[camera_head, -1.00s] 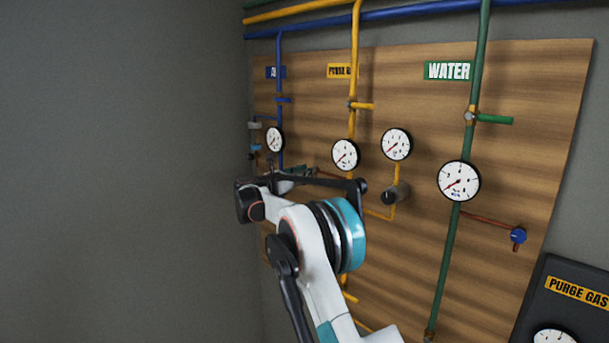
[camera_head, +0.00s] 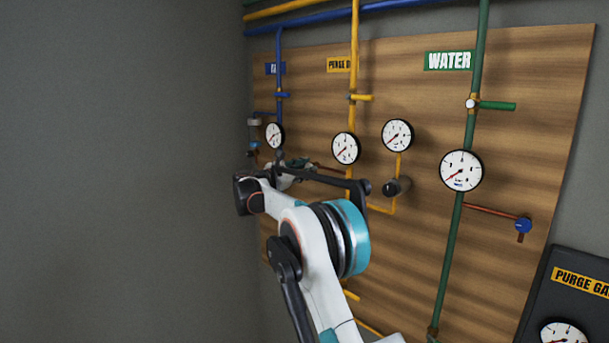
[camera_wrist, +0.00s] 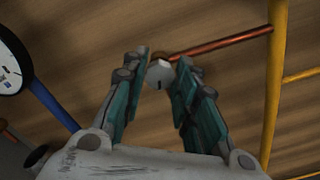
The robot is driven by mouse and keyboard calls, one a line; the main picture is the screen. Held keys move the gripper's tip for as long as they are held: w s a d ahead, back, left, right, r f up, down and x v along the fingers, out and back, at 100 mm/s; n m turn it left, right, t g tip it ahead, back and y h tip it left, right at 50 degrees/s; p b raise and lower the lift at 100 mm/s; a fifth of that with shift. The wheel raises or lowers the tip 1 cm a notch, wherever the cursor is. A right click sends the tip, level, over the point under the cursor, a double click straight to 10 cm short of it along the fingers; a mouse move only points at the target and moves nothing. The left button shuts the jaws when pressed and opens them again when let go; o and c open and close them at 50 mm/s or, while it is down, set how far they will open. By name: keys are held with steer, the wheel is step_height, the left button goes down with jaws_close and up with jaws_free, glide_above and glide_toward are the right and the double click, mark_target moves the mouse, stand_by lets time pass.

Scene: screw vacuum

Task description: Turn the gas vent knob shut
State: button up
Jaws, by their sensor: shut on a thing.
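The gas vent knob (camera_wrist: 159,74) is a small pale grey knob with a dark mark. In the wrist view it sits at the end of a copper pipe (camera_wrist: 225,42) that branches off a yellow pipe (camera_wrist: 276,85). My gripper (camera_wrist: 164,68) has its teal-padded fingers on either side of the knob, shut on it at the tips. In the head view my gripper (camera_head: 298,164) is small, at the left part of the board beside the copper pipe (camera_head: 331,169). The knob cannot be made out there.
The wooden board (camera_head: 400,265) carries blue, yellow and green pipes. Gauges (camera_head: 346,148) hang close to my gripper. A dark knob (camera_head: 391,188) and a blue knob (camera_head: 523,225) lie to the right. A grey wall (camera_head: 120,170) fills the left.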

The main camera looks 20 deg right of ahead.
steer(key=m+b, duration=0.1)
steer(key=m, duration=0.3)
steer(key=m+b, duration=0.1)
steer(key=m, duration=0.4)
steer(key=m+b, duration=0.1)
steer(key=m, duration=0.4)
steer(key=shift+s+f, duration=0.1)
steer(key=shift+f, duration=0.15)
steer(key=shift+m+b, duration=0.3)
steer(key=o, duration=1)
steer(key=shift+o, duration=0.2)
steer(key=shift+a, duration=0.1)
steer(key=v, duration=1.1)
steer(key=shift+s+a, duration=0.15)
steer(key=shift+a, duration=0.2)
steer(key=shift+r, duration=0.1)
